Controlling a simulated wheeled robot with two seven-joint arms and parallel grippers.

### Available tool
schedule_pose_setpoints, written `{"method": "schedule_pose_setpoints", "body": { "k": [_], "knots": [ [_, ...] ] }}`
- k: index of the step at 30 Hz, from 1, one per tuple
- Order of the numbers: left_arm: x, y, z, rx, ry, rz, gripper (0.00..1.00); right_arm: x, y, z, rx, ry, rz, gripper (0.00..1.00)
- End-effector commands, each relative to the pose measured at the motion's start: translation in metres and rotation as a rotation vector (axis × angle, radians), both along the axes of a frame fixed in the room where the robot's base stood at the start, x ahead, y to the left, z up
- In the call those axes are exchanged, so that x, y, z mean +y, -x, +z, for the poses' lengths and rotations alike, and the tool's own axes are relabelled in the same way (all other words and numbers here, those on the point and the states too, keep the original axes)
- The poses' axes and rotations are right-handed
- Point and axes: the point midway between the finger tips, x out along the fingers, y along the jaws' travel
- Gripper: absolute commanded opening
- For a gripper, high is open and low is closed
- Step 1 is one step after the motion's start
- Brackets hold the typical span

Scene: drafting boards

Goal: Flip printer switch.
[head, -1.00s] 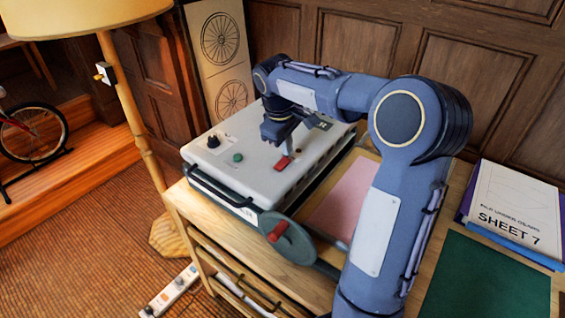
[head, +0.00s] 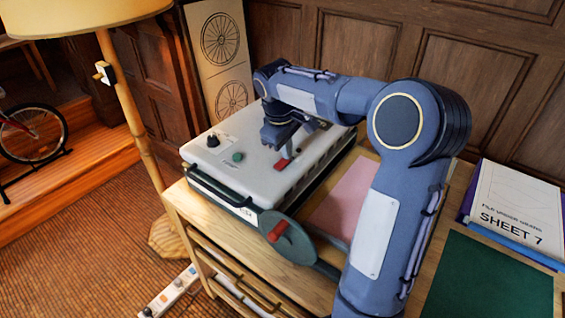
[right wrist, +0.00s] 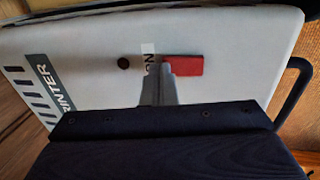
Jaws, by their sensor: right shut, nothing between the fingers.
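The printer (head: 240,185) is a pale grey box with a dark green lower body, standing on a wooden cabinet. Its red switch (head: 283,164) lies on the top face; in the right wrist view the red switch (right wrist: 183,66) sits beside a partly covered label with "ON" lettering. My right gripper (head: 286,155) is shut and empty, pointing down at the switch. In the right wrist view its fingertips (right wrist: 166,66) are right at the switch's left end and seem to touch it, though contact is not certain. My left gripper is not in view.
A black knob (head: 213,141) and a green button (head: 238,157) are also on the printer top. A green disc with a red handle (head: 278,231) is at its front. A pink sheet (head: 345,198) lies to the right. A lamp post (head: 140,140) stands left.

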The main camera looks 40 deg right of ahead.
Motion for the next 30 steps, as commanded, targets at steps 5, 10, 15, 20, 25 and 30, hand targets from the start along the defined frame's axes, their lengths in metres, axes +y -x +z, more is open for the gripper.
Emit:
{"method": "schedule_pose_setpoints", "body": {
  "k": [5,10,15,20,25,30],
  "knots": [
    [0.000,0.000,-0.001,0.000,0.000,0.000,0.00,0.000,0.000,-0.002,0.001,-0.001,0.001,0.00],
    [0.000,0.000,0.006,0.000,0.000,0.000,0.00,0.000,0.000,0.005,0.001,-0.001,0.001,0.00],
    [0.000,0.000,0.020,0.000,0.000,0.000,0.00,0.000,0.000,0.020,0.001,-0.001,0.000,0.00],
    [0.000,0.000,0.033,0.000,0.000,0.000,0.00,0.000,0.000,0.033,0.001,0.000,0.000,0.00],
    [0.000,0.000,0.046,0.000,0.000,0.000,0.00,0.000,0.000,0.047,0.001,0.000,0.000,0.00],
    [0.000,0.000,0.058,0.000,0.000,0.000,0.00,0.000,0.000,0.060,0.001,-0.001,0.000,0.00]
  ]
}}
